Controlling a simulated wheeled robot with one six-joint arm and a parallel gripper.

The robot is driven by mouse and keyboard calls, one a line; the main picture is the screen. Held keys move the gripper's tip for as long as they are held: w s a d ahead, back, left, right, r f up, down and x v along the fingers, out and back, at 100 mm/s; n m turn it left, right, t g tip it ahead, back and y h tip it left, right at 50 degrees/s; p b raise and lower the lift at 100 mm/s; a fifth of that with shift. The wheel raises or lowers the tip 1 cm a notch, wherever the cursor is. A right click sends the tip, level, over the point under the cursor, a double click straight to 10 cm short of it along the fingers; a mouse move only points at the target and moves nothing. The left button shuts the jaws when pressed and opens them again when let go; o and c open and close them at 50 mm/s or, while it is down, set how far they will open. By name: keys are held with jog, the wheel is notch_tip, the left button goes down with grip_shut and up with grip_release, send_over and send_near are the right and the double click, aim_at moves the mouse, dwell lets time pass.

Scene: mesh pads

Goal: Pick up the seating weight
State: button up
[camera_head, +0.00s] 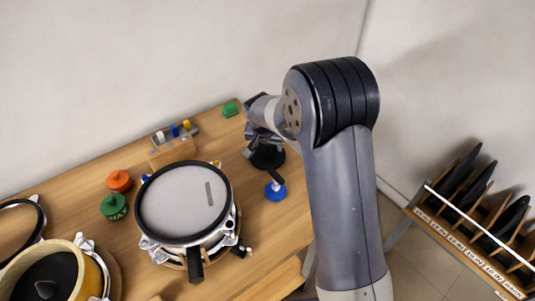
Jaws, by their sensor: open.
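My gripper (262,136) is at the back right of the wooden bench, partly hidden by my own arm. It points down, directly over a dark, round-based object (268,158) that looks like the seating weight. The fingers and the dark object overlap in this view, so I cannot tell whether they touch. The gripper is open. The dark object's upper part is hidden by the gripper.
A round clamped drum-like frame (185,205) stands mid-bench. Left of it are orange (119,181) and green (113,207) knobs; a blue one (275,191) lies right. A small wooden rack (172,148) stands behind. A slotted rack (475,225) is right of the bench.

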grip_shut()
dwell(0.6)
jog(key=shift+w+r, duration=0.15)
jog(key=shift+r, duration=0.1)
